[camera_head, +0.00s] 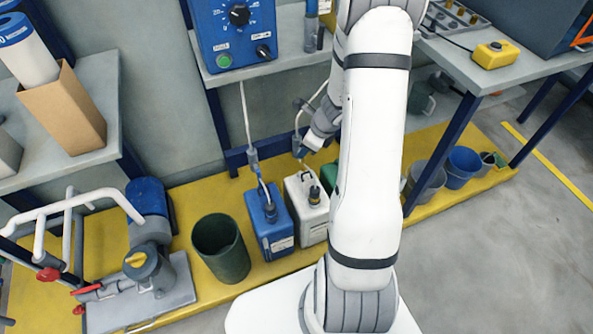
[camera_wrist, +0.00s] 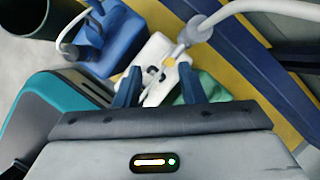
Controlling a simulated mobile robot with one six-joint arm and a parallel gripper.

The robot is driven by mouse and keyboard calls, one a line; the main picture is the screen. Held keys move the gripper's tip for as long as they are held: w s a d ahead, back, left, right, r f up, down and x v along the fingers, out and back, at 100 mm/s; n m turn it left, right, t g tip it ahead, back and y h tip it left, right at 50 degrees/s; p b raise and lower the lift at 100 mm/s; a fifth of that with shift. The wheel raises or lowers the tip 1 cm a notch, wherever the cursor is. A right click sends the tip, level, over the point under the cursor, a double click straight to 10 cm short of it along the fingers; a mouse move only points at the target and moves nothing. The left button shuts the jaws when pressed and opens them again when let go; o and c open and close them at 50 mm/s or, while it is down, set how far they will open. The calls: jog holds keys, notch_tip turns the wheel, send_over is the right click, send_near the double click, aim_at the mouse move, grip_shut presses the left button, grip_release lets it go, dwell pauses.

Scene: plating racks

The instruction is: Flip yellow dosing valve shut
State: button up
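A small yellow part (camera_wrist: 170,63), which looks like the dosing valve's handle, shows in the wrist view beside the white hose. It lies over the white canister (camera_wrist: 154,48), near my right finger. Its exact position, and whether it touches the finger, cannot be told. My gripper (camera_wrist: 158,70) has its two blue fingers spread apart with a gap between them, and nothing is clearly held. In the head view my gripper (camera_head: 304,152) hangs just above the white canister (camera_head: 311,225); the valve cannot be made out there, close to my wrist and the hoses.
A blue canister (camera_head: 270,240) stands left of the white one. A green canister (camera_wrist: 208,86) is on the right, mostly hidden by my arm in the head view. A dark green bin (camera_head: 221,250) and a pump (camera_head: 150,260) stand farther left. White hoses (camera_head: 246,115) hang above the canisters.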

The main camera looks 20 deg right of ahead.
aim_at(303, 162)
jog(key=f, duration=0.1)
jog(key=d+f+m+b, duration=0.1)
jog(key=f, duration=0.1)
jog(key=f+m, duration=0.1)
jog(key=f, duration=0.1)
jog(key=shift+d+f, duration=0.15)
jog(key=shift+d, duration=0.15)
jog(key=b+x, duration=0.3)
jog(key=x, duration=0.3)
jog(key=shift+w+f+b, duration=0.25)
jog(key=shift+f+b, duration=0.05)
jog(key=shift+b, duration=0.05)
